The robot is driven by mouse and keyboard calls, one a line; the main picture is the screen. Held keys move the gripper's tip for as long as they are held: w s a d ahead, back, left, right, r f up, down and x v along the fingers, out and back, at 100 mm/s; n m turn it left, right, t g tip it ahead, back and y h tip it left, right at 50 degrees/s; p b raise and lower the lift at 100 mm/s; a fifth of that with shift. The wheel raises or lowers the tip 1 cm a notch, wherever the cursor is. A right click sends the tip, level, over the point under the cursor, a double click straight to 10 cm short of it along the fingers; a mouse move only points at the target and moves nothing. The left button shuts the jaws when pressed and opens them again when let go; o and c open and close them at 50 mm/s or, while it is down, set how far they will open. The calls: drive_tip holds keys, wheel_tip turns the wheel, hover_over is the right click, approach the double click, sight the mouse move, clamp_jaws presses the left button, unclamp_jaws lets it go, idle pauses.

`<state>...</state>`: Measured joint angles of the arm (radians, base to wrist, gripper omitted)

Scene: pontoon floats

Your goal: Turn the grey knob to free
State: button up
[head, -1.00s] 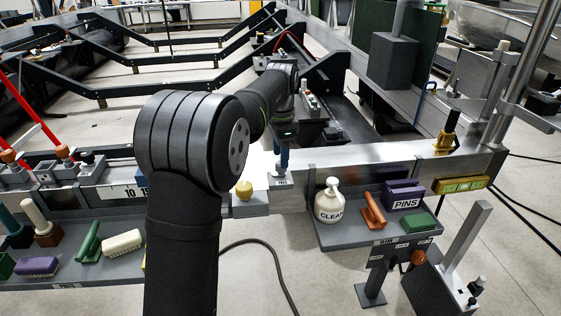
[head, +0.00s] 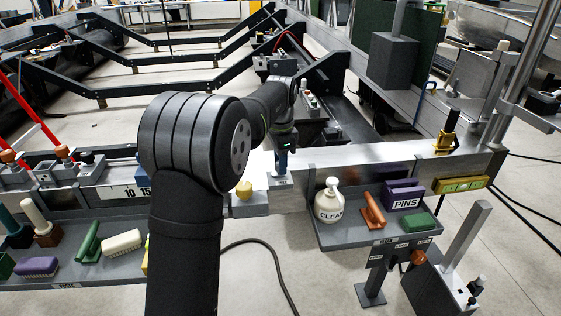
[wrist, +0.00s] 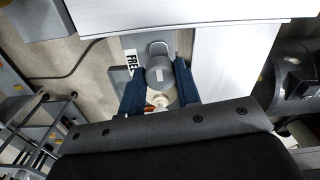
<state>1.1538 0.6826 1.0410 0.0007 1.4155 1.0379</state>
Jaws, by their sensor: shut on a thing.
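The grey knob (wrist: 160,72) shows in the wrist view, between the two dark blue fingers of my gripper (wrist: 160,88). The fingers are shut on its sides. A white label reading FREE (wrist: 130,62) lies just left of the knob. In the head view my gripper (head: 281,166) points down at the silver beam, above a small plate with a label (head: 282,182) too small to read. The knob is hidden there by the fingers. I cannot tell exactly which way the knob's pointer is set.
A yellow knob (head: 244,189) stands close left of my gripper. To the right, a grey shelf (head: 345,237) holds a white CLEAN bottle (head: 329,203), an orange-handled tool (head: 372,212) and a purple PINS box (head: 403,195). Brushes and several blocks stand at left.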

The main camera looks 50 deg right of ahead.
drive_tip(key=shift+n, duration=0.3)
drive_tip(key=n, duration=0.3)
drive_tip(key=shift+n, duration=0.3)
drive_tip(key=n, duration=0.4)
drive_tip(key=shift+n, duration=0.3)
drive_tip(key=n, duration=0.4)
drive_tip(key=shift+s, duration=0.1)
drive_tip(key=n, duration=0.5)
drive_tip(key=o, duration=1)
drive_tip(key=shift+c, duration=0.2)
drive_tip(key=shift+r, duration=0.1)
